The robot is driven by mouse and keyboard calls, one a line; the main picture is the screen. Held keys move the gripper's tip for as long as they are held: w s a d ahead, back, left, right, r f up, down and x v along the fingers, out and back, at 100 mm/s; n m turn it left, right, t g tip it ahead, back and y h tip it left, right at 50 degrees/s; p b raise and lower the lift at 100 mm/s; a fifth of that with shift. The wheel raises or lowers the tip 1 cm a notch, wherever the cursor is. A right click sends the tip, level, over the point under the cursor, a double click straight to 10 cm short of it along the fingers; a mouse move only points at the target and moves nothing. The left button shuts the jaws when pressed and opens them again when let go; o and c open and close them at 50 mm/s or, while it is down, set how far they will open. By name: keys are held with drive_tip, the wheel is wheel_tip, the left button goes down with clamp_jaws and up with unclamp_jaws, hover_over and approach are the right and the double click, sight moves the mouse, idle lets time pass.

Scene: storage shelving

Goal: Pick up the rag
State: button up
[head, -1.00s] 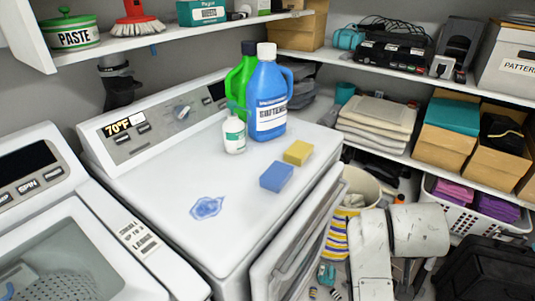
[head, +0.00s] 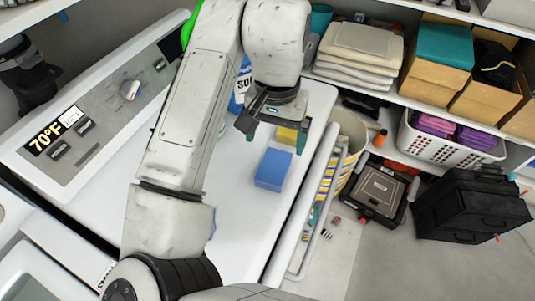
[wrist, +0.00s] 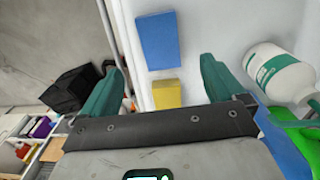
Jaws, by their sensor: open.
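No rag is clear in view. A striped yellow, white and blue cloth-like thing (head: 328,172) shows beside the open machine door in the head view; I cannot tell whether it is a rag. A small blue patch (head: 212,224) on the machine top is mostly hidden by my arm. My gripper (head: 279,131) is open and empty above the machine top, close over the yellow sponge (head: 287,135). In the wrist view, the yellow sponge (wrist: 167,93) lies between the fingers and the blue sponge (wrist: 157,40) just beyond.
The blue softener bottle (head: 240,90) stands behind my arm. A white bottle (wrist: 280,75) is close to one finger in the wrist view. The open door (head: 310,200) edges the machine.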

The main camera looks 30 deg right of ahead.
sight(274, 165)
wheel_tip(274, 165, down, 10)
drive_tip(key=shift+f+p, duration=0.15)
drive_tip(key=shift+p, duration=0.65)
drive_tip(key=shift+c, duration=0.4)
drive_tip(key=c, duration=1)
drive_tip(key=shift+o, duration=0.2)
drive_tip(key=shift+d, duration=0.1)
drive_tip(key=shift+w+r, duration=0.1)
drive_tip(key=shift+r, duration=0.6)
drive_tip(key=s+r+b, duration=0.2)
drive_tip(key=s+r, duration=0.9)
drive_tip(key=s, duration=0.3)
drive_tip(key=shift+a+r, duration=0.35)
drive_tip(key=shift+a, duration=0.1)
